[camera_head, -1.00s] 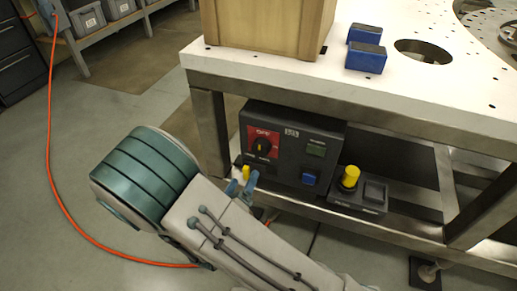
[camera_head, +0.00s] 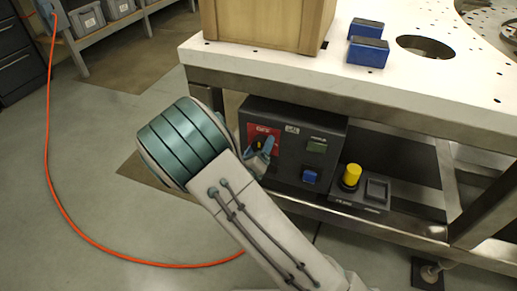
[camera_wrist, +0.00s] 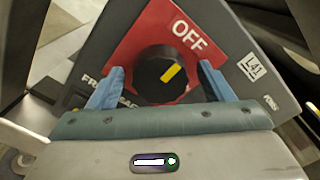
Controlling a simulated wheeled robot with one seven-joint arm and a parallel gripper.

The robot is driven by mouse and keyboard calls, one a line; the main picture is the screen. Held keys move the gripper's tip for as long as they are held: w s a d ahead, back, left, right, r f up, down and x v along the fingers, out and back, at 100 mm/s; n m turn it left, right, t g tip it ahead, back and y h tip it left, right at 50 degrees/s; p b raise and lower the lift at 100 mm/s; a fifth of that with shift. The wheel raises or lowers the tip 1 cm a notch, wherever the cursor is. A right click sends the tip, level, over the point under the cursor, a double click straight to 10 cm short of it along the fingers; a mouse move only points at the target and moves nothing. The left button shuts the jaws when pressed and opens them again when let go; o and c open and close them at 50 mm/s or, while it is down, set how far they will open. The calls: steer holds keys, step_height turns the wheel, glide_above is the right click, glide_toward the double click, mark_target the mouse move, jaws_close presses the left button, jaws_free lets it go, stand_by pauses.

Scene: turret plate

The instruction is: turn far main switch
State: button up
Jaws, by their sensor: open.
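The main switch is a round black knob with a yellow pointer mark on a red plate marked OFF, in the wrist view (camera_wrist: 160,75). It sits on the dark control box (camera_head: 290,165) under the table; in the head view the red plate (camera_head: 262,132) is partly covered by my gripper. My gripper (camera_wrist: 158,80) is open in the wrist view, with one blue finger on each side of the knob. Whether the fingers touch the knob I cannot tell. In the head view my gripper (camera_head: 262,150) is in front of the plate. The yellow mark points toward the OFF lettering.
A small box with a yellow knob (camera_head: 351,174) stands right of the control box. The white tabletop (camera_head: 440,85) is above, with a wooden crate (camera_head: 265,25) and two blue blocks (camera_head: 368,53). An orange cable (camera_head: 60,200) lies on the floor.

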steer(key=c, duration=1)
